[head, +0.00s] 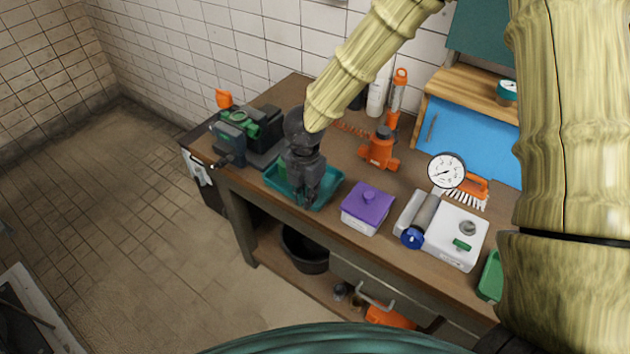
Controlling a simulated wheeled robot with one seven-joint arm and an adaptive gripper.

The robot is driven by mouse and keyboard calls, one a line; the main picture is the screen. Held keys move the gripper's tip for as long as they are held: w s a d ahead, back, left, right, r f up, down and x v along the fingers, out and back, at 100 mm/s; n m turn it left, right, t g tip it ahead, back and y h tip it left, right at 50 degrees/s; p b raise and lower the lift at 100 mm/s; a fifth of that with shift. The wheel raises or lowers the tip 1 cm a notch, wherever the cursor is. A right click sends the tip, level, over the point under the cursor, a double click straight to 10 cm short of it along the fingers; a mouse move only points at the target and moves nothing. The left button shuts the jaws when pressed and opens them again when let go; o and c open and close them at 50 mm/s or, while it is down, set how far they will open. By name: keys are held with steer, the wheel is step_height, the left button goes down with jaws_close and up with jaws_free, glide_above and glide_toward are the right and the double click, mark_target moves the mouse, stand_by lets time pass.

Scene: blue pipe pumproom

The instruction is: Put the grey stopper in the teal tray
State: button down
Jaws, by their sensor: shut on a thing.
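The teal tray (329,187) sits on the wooden workbench, left of the purple-lidded box. My gripper (304,197) is dark grey and points down over the tray, covering much of its inside. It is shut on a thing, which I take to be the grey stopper. The stopper is hidden or blends with the dark fingers, so its outline cannot be made out. Whether it touches the tray floor cannot be told. A bit of green shows in the tray beside my gripper.
A purple-lidded box (367,209) stands close right of the tray. A dark green-topped machine (247,130) is to the left. An orange valve-like part (380,150) stands behind. A white box (456,238) and pressure gauge (446,171) are further right. The bench's front edge is near the tray.

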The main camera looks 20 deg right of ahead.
steer(key=w+d, duration=0.1)
steer(key=w+d+p, duration=0.1)
steer(key=w, duration=0.1)
steer(key=w+d+p, duration=0.1)
steer(key=shift+w+d+f, duration=0.25)
steer(key=shift+w, duration=0.05)
steer(key=shift+w+d, duration=0.25)
steer(key=shift+w, duration=0.1)
step_height(320, 180, down, 3)
steer(key=shift+f+p, duration=0.15)
steer(key=shift+p, duration=1.05)
steer(key=shift+f, duration=0.15)
steer(key=shift+f, duration=0.2)
steer(key=c, duration=1.5)
jaws_free()
steer(key=shift+c, duration=0.2)
steer(key=shift+r, duration=0.15)
